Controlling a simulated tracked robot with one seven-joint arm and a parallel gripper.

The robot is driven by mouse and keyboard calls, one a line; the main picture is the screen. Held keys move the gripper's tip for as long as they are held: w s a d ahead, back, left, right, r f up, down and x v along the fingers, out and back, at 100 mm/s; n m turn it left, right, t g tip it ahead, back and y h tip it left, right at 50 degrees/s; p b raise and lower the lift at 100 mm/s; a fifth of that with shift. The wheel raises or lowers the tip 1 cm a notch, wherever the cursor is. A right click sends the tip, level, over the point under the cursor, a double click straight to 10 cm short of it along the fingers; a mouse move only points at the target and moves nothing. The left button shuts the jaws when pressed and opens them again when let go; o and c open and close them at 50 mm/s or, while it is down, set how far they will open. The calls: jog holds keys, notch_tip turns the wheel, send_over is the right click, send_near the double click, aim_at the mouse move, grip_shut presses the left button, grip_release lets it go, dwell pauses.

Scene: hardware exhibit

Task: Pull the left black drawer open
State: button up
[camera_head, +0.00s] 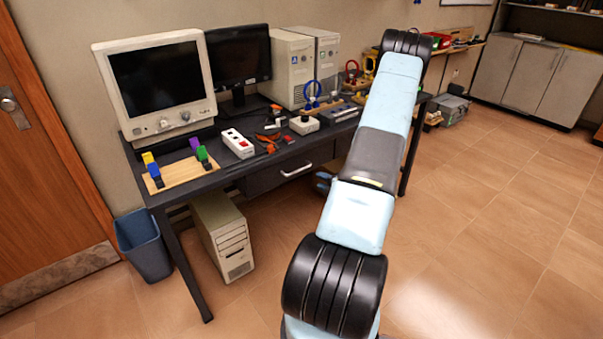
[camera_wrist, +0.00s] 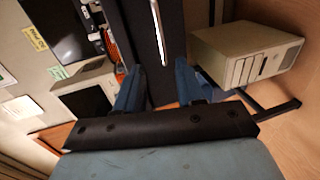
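The black drawer (camera_head: 262,181) sits under the left part of the dark desk and looks closed in the head view. Its light bar handle (camera_head: 297,171) is on the front. In the wrist view the drawer front (camera_wrist: 140,35) stands upright in the picture, with the handle (camera_wrist: 159,32) beyond my fingertips. My gripper (camera_wrist: 158,70) is open, its two blue fingers apart with nothing visible between them. The handle lies roughly in line with the gap, and the fingers seem short of it. In the head view my arm hides most of the gripper; a small blue part shows right of the drawer.
The desk (camera_head: 228,172) carries monitors, a white power strip (camera_head: 237,143), a board with coloured blocks (camera_head: 180,170) and tools. A beige computer case (camera_head: 222,235) stands on the floor below, by a blue bin (camera_head: 145,245). The floor at the right is open.

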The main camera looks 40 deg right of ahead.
jog(key=x, duration=1.3)
jog(key=shift+w, duration=0.25)
jog(key=shift+f, duration=0.15)
jog(key=shift+c, duration=0.4)
grip_shut()
